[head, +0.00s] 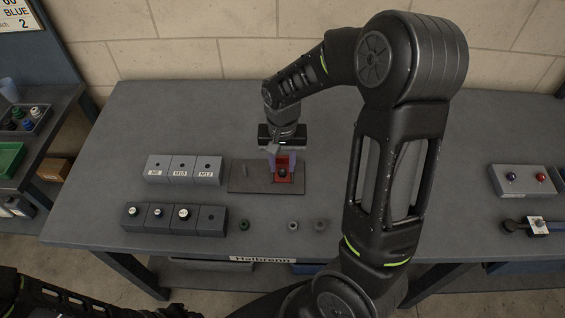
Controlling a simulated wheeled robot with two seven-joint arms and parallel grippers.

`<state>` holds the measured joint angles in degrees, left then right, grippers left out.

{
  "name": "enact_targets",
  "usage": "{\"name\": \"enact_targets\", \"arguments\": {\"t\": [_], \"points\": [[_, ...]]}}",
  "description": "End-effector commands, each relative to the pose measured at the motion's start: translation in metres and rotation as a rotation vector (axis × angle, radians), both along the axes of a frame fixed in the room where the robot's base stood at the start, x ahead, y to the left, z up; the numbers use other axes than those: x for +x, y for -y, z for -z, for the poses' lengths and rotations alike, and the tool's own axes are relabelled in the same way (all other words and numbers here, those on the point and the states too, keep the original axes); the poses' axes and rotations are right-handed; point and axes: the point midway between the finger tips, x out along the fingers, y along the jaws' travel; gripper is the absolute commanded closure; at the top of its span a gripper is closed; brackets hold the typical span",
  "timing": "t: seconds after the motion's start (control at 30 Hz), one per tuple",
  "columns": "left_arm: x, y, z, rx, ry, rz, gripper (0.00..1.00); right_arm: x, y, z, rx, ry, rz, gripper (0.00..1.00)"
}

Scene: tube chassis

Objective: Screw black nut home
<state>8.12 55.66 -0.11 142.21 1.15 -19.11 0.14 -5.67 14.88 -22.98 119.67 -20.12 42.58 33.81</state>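My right gripper (282,168) points down over a grey-brown plate (250,178) near the middle of the workbench. Its two pale fingers stand apart, with red showing between them, so it looks open. A red block (283,180) sits on the right part of the plate, partly hidden by the gripper. A small round black piece, which looks like the black nut (283,173), is on the red block, between or just in front of the fingertips. I cannot see its thread or whether the fingers touch it. My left arm shows at the lower left; its gripper is out of the picture.
Grey blocks labelled with sizes (182,170) stand left of the plate. A front row of grey blocks (210,221) carries several capped pieces. Loose small nuts (293,225) lie in front of the plate.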

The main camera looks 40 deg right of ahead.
Motion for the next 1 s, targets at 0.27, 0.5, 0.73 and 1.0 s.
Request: {"name": "enact_targets", "arguments": {"t": [0.27,0.5,0.73,1.0], "points": [[0.0,0.0,0.007,0.0,0.0,0.0,0.64,0.0,0.001,0.001,0.0,0.0,-0.43,0.68],[0.0,0.0,0.007,0.0,0.0,0.0,0.64,0.0,0.0,0.0,0.0,0.0,-0.495,0.68],[0.0,0.0,0.01,0.0,0.0,0.0,0.64,0.0,0.0,0.004,0.001,-0.001,-0.493,0.68],[0.0,0.0,0.023,0.0,0.0,0.0,0.64,0.0,0.0,0.019,0.0,-0.001,-0.492,0.68]]}}
